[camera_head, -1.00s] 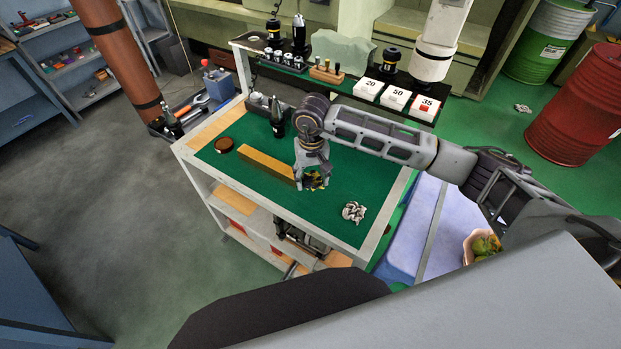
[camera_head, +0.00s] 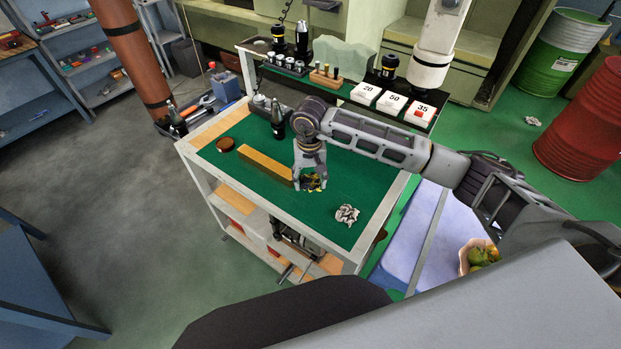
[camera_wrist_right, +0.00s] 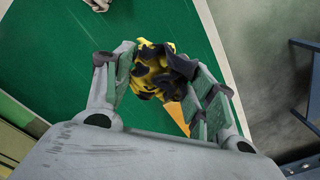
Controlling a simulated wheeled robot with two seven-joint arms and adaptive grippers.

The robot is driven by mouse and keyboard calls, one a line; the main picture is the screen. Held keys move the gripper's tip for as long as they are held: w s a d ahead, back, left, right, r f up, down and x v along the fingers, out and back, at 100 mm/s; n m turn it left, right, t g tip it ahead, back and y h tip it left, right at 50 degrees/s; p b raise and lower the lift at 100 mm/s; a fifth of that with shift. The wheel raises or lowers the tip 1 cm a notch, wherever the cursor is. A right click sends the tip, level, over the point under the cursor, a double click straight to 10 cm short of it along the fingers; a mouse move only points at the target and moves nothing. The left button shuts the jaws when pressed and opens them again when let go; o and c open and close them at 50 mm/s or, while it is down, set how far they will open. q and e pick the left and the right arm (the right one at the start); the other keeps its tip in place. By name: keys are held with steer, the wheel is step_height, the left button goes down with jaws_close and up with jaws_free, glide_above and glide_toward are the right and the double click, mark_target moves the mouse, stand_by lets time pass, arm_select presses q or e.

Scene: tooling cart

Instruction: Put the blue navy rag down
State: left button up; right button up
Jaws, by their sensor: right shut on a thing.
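My right gripper (camera_head: 311,184) is over the green top of the cart, near the end of a yellow-brown bar. Its fingers point down and are shut on a crumpled rag (camera_head: 314,183) with yellow and dark navy patches. In the right wrist view the rag (camera_wrist_right: 160,72) sits between the two fingers (camera_wrist_right: 166,85), bunched up. The rag is at or just above the green mat (camera_head: 268,190); I cannot tell whether it touches. My left gripper is not in view.
A grey-white crumpled rag (camera_head: 347,214) lies right of my gripper, near the front edge. The bar (camera_head: 265,165), a brown disc (camera_head: 226,145) and a dark bottle (camera_head: 277,122) are to the left. Numbered white boxes (camera_head: 391,102) stand behind. Green mat is bare between the rags.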

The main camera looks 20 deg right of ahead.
steer(key=shift+s+d, duration=0.1)
steer(key=shift+f, duration=0.15)
steer(key=b, duration=0.2)
glide_above(310, 201)
steer(key=shift+f, duration=2.35)
steer(key=shift+d+f+b, duration=0.1)
steer(key=shift+f+b, duration=1)
steer(key=shift+f, duration=0.25)
steer(key=shift+f+b, duration=0.65)
steer(key=shift+b, duration=0.05)
steer(key=o, duration=1)
